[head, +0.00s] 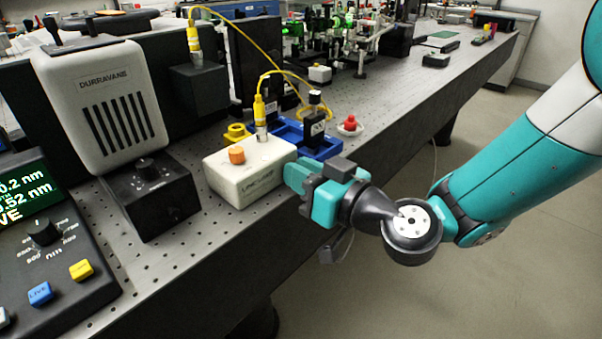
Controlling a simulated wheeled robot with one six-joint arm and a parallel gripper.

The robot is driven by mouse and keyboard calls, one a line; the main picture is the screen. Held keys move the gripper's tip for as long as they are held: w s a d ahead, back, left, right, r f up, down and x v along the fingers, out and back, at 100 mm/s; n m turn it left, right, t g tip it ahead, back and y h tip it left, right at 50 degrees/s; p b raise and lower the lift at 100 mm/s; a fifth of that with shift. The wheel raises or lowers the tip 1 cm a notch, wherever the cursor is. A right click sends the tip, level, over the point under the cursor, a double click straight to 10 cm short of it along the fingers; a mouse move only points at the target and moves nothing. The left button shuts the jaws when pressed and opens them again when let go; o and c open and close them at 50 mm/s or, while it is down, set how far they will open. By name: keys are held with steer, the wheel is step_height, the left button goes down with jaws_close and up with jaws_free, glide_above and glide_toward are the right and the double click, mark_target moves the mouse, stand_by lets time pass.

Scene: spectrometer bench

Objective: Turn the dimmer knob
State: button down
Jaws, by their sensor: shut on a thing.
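A cream box (233,190) with dark lettering on its front sits at the near edge of the bench. It has an orange button (237,155) on top, and a yellow cable's connector (261,130) stands in its top. My gripper (293,178) is at the box's right end, with its teal fingers close against that end. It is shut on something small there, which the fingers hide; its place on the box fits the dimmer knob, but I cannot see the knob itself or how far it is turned.
A grey Durravane unit (103,100) on a black base with a black knob (147,168) stands left. A console (50,250) is at the near left. Blue holders (318,146), a black post mount (315,122) and a red-topped part (350,124) stand close behind my gripper.

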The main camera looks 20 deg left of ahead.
steer(key=c, duration=1.1)
jaws_free()
steer(key=shift+d, duration=0.1)
steer(key=b+v, duration=1.7)
steer(key=b, duration=0.1)
steer(key=shift+s+d, duration=0.1)
